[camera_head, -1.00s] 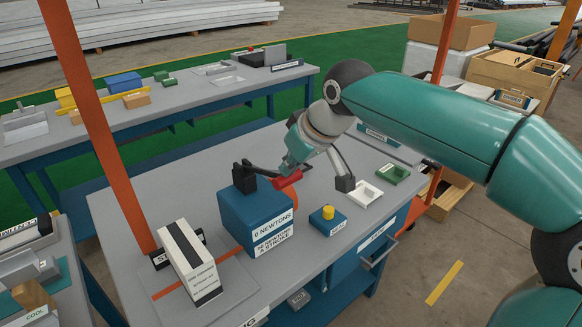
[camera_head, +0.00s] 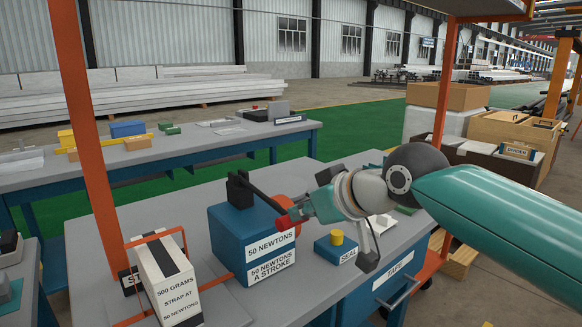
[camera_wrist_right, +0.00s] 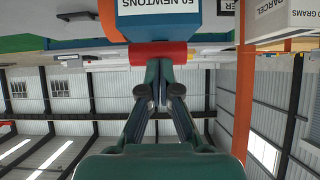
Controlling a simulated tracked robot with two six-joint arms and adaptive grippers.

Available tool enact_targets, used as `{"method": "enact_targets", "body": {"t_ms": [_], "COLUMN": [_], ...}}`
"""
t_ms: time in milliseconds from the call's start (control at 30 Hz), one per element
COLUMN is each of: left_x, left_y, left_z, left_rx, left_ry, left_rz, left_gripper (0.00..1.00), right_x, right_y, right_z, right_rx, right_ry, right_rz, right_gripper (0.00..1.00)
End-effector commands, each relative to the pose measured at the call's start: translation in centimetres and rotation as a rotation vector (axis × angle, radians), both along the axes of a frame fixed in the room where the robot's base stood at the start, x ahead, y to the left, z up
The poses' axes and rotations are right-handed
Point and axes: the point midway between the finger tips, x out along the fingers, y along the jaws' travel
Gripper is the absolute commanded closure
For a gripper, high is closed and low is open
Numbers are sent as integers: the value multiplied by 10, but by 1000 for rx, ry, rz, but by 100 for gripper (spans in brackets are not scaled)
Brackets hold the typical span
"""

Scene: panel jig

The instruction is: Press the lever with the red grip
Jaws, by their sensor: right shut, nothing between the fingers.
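The lever (camera_head: 262,198) is a dark arm that slopes from a black post on the blue tensioner box (camera_head: 228,224) down to its red grip (camera_head: 285,221). The box's labels read "50 NEWTONS" and "50 NEWTONS A STROKE". My right gripper (camera_head: 296,216) is shut and empty, its fingertips at the red grip. In the right wrist view the red grip (camera_wrist_right: 158,52) lies across the tips of my shut right gripper (camera_wrist_right: 160,75), seemingly touching. My left gripper is out of view.
A white parcel (camera_head: 167,285) with an orange strap (camera_head: 160,236) stands left of the box. A blue block with a yellow button (camera_head: 336,238), marked "SEAL", is to the right. An orange post (camera_head: 85,130) rises at the left. Bare grey tabletop (camera_head: 195,205) lies behind the box.

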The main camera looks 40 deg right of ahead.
Motion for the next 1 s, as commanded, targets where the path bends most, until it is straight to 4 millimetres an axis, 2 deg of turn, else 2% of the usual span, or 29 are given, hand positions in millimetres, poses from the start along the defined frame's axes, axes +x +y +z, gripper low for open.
{"method": "enact_targets", "body": {"t_ms": [33,200,733,867,1000], "left_x": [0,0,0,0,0], "left_y": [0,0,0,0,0], "left_z": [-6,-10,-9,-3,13], "left_rx": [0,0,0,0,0], "left_ry": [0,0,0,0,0], "left_rz": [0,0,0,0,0], "left_gripper": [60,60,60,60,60], "right_x": [0,0,-1,-1,-4], "right_y": [0,0,0,0,0], "right_z": [-5,-10,-12,-4,17], "right_rx": [0,0,-1,0,0], "right_ry": [0,2,10,9,3], "right_rz": [0,0,0,1,0], "right_gripper": [100,100,100,100,100]}}
